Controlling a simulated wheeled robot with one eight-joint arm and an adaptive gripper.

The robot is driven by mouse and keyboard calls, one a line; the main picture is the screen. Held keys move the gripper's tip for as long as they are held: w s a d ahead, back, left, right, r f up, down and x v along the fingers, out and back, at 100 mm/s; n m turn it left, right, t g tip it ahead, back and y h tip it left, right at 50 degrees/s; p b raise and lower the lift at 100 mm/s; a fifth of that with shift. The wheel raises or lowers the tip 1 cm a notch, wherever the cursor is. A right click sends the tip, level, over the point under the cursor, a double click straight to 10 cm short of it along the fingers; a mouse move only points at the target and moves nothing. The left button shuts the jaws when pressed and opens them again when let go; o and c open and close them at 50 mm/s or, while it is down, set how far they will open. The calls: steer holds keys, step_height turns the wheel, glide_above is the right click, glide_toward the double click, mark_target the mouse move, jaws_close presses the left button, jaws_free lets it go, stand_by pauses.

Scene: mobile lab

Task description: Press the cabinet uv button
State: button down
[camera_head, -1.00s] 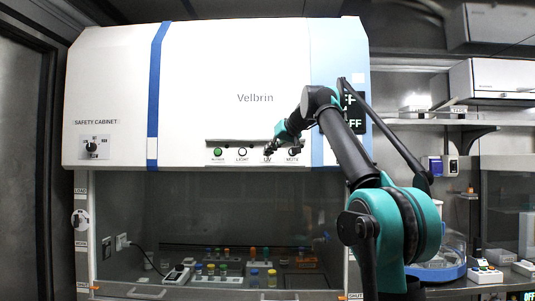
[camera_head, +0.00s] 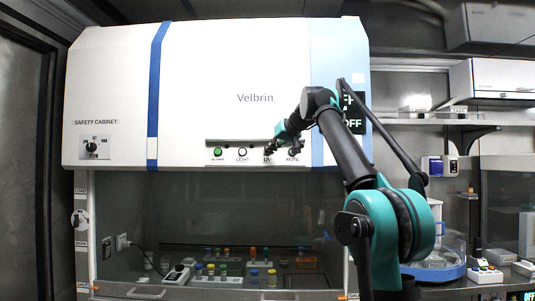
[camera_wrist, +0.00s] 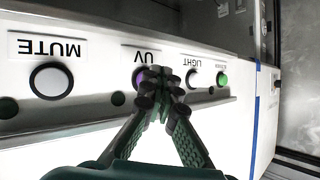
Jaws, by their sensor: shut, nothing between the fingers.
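The white safety cabinet (camera_head: 215,60) has a control strip with a row of round buttons. In the wrist view, which shows the strip upside down, the UV label (camera_wrist: 139,56) sits above the UV button (camera_wrist: 147,73). The button shows purple and is mostly hidden behind my fingers. My gripper (camera_wrist: 160,88) is shut and empty, with its tips in front of or against that button; I cannot tell whether they touch. In the head view my gripper (camera_head: 269,149) is at the UV place on the strip.
The MUTE button (camera_wrist: 52,80) and LIGHT button (camera_wrist: 193,78) flank the UV button, with a green button (camera_wrist: 222,80) beyond LIGHT. Racks of coloured vials (camera_head: 235,270) stand inside the cabinet below. A dark display reading OFF (camera_head: 351,124) is partly behind my arm.

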steer(key=shift+w, duration=0.5)
stand_by(0.8)
steer(key=shift+s, duration=0.95)
steer(key=s, duration=0.5)
steer(key=shift+a, duration=0.1)
stand_by(0.3)
stand_by(0.6)
